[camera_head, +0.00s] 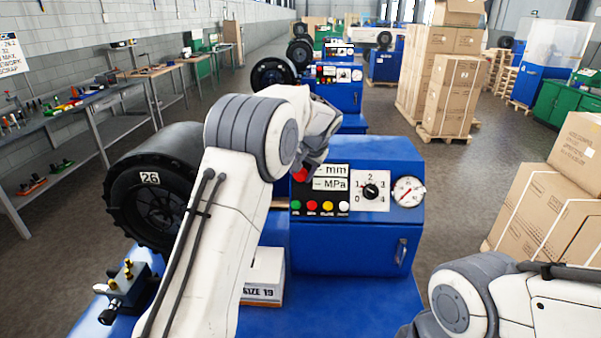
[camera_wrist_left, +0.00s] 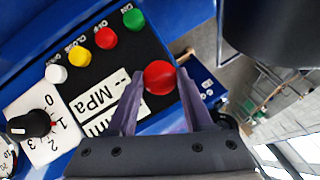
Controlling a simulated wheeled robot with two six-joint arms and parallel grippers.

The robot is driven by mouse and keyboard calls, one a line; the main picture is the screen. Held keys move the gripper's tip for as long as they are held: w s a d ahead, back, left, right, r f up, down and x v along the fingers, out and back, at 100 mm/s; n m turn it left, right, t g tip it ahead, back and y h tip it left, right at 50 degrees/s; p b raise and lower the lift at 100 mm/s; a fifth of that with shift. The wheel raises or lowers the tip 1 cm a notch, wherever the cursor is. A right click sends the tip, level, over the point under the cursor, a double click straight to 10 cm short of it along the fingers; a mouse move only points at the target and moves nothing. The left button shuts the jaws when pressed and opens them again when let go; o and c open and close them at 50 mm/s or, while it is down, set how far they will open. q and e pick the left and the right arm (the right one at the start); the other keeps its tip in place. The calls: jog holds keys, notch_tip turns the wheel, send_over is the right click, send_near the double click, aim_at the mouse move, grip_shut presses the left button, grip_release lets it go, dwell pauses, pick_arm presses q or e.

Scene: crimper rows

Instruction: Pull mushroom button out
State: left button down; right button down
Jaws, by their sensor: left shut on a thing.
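The red mushroom button (camera_head: 300,175) sits at the upper left corner of the black panel on the blue crimper (camera_head: 350,240). In the left wrist view the button (camera_wrist_left: 160,77) lies between the two fingers. My left gripper (camera_wrist_left: 160,95) is shut on the button, with a finger on each side of its head. In the head view my left gripper (camera_head: 310,165) is at the panel's left edge, partly hidden by its own arm. My right arm shows at the lower right, but its gripper is out of view.
Beside the button are the small coloured buttons (camera_head: 327,206), a display (camera_head: 330,177), a selector dial (camera_head: 370,191) and a gauge (camera_head: 408,192). A white box (camera_head: 264,277) sits on the blue bench. Cartons (camera_head: 545,215) stand right.

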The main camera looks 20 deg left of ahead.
pick_arm(q)
jog(key=shift+s+r, duration=0.2)
jog(key=shift+s, duration=0.2)
jog(key=shift+d+r, duration=0.1)
jog(key=shift+d, duration=0.1)
jog(key=c, duration=0.6)
grip_release()
jog(key=b+v, duration=0.3)
jog(key=v, duration=0.7)
jog(key=shift+s+r, duration=0.15)
jog(key=shift+r, duration=0.05)
